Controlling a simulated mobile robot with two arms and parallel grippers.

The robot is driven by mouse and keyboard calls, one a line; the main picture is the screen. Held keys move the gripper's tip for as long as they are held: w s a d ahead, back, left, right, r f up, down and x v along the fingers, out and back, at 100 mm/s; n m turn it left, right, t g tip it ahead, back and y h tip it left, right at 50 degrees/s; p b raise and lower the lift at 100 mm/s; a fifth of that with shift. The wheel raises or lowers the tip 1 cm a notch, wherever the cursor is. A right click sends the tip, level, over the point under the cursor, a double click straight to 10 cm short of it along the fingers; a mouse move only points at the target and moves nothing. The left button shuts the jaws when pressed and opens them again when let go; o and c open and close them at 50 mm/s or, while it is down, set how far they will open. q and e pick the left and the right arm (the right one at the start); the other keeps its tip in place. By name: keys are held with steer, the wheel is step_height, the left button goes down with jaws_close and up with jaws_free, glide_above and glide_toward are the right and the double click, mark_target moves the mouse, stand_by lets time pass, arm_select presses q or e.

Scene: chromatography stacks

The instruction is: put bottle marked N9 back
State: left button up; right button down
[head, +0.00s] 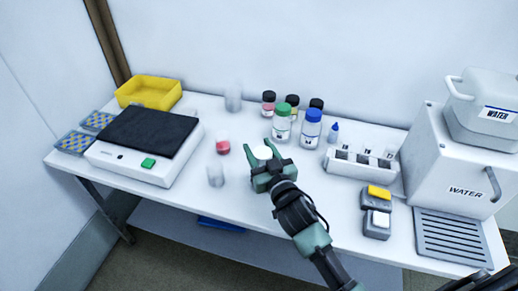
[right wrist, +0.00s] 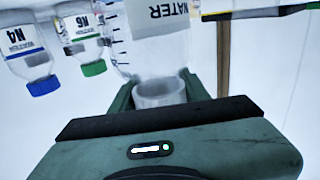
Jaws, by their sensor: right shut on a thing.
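My right gripper (head: 264,160) is shut on a clear bottle with a white cap (head: 262,152), over the front middle of the bench. In the right wrist view its fingers (right wrist: 160,92) close around the cap. The bottle's graduated clear body (right wrist: 150,58) and part of a label reading WATER show there, but its mark is out of frame, so I cannot confirm N9. Behind stand a green-capped bottle marked N6 (right wrist: 86,45) and a blue-capped bottle marked N4 (right wrist: 28,50). They also show in the head view, green (head: 282,128) and blue (head: 310,132). My left gripper is not in view.
Several dark-capped small bottles (head: 269,105) stand behind. Left are a small red-filled container (head: 223,147), clear vessels (head: 215,176), a black-topped device (head: 145,135) and a yellow bin (head: 148,92). Right are a white rack (head: 362,165), small blocks (head: 377,222) and a WATER machine (head: 450,165).

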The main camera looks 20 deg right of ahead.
steer(key=shift+f, duration=0.1)
steer(key=c, duration=0.7)
jaws_free()
steer(key=s, duration=0.8)
steer(key=s+d+b, duration=0.1)
steer(key=s, duration=0.3)
